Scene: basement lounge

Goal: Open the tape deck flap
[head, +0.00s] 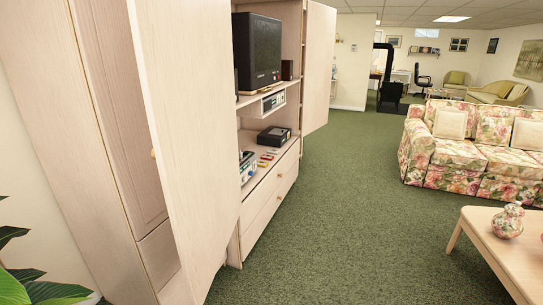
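The wooden wall cabinet (169,150) fills the left side, with its tall doors swung open. On its lower shelf sits a dark boxy device (273,136), and nearer me a silver and dark device (247,168) is partly hidden by the near open door. A light-coloured unit (272,102) sits in the narrow shelf under the television. I cannot tell at this distance which of these is the tape deck, or how its flap stands. Neither of my grippers is in view.
A television (257,50) stands above. Several small coloured items (267,156) lie on the lower shelf. The near open door (195,150) juts toward me. Green carpet (330,200) is clear between cabinet, floral sofa (465,150) and the coffee table (505,250) with a vase (507,221).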

